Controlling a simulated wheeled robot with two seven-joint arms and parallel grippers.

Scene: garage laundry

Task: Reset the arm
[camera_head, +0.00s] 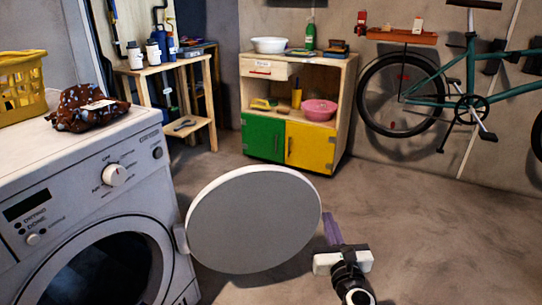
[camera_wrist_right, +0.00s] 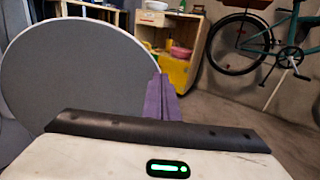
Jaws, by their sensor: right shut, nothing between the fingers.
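My right gripper (camera_head: 332,228) shows at the lower middle of the head view, just right of the open round washer door (camera_head: 255,222). Its purple fingers are together with nothing between them. In the right wrist view the purple fingers (camera_wrist_right: 161,98) stand up beside the right edge of the grey door disc (camera_wrist_right: 75,75). I cannot tell whether they touch the door. My left gripper is in neither view.
The white washing machine (camera_head: 85,165) stands at left, with a yellow basket (camera_head: 22,88) and a patterned brown cloth (camera_head: 85,108) on top. The floor (camera_head: 430,230) at right is clear.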

